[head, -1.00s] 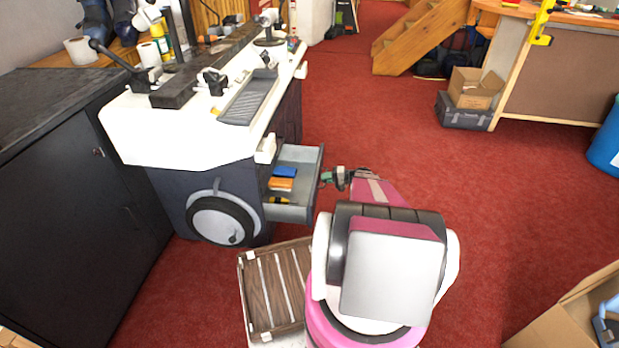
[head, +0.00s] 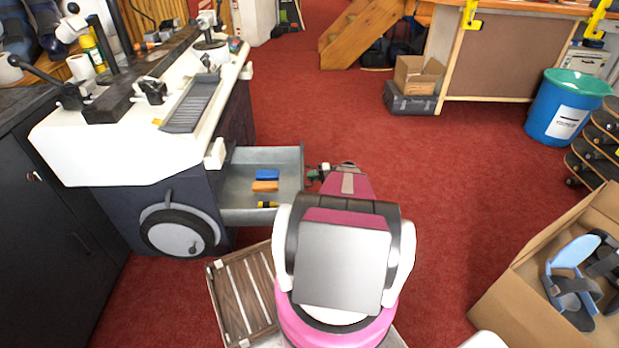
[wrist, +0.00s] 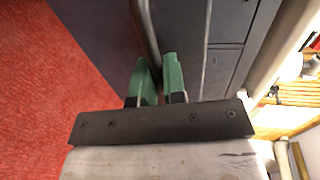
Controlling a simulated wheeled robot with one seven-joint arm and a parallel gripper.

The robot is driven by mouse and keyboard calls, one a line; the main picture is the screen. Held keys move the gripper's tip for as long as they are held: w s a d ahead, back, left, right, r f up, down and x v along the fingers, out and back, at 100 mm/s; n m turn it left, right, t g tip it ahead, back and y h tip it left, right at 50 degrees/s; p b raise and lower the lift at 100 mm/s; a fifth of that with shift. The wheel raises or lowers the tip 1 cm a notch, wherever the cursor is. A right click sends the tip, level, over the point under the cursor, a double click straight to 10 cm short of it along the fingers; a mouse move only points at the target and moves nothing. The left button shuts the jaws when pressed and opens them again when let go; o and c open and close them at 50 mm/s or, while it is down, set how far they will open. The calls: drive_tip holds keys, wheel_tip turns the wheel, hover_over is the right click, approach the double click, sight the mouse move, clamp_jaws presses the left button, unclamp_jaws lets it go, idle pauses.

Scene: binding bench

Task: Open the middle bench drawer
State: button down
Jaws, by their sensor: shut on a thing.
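The bench drawer (head: 297,165) is grey and stands pulled well out from the right side of the white-topped bench (head: 100,150). A blue block (head: 267,174), an orange block (head: 265,186) and a yellow-and-black item (head: 268,205) lie in it. My gripper (head: 315,172) is at the drawer's front. In the wrist view my gripper's green fingers (wrist: 158,80) are closed around a thin metal handle bar (wrist: 147,30). Dark drawer fronts (wrist: 225,60) show to the right there. The grip itself is small in the head view.
A slatted wooden crate (head: 240,290) lies on the floor below the drawer, left of my base. A cardboard box (head: 540,270) with sandals stands at the right. A blue bin (head: 560,115) is further back. Red carpet (head: 440,180) is clear to the right.

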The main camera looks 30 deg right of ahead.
drive_tip(key=c, duration=1.2)
unclamp_jaws()
drive_tip(key=v, duration=1.1)
